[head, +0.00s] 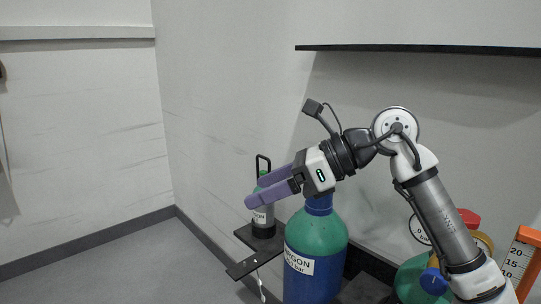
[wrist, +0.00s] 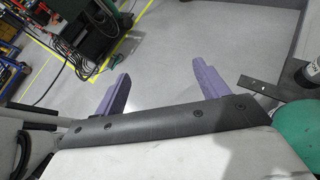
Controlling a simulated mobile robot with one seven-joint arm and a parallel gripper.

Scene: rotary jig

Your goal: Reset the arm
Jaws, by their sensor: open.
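My gripper (head: 262,188) is at the end of my arm, raised above a large gas cylinder and pointing left. Its two purple fingers are apart with nothing between them. In the wrist view my gripper (wrist: 160,82) also shows open and empty, with only the grey floor behind it.
A green and blue cylinder labelled argon (head: 315,250) stands just below my gripper. A small dark bottle with a handle (head: 263,215) stands on a black plate (head: 247,268) behind the fingers. A black shelf (head: 430,49) is on the wall. Floor at left (head: 130,265) is clear.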

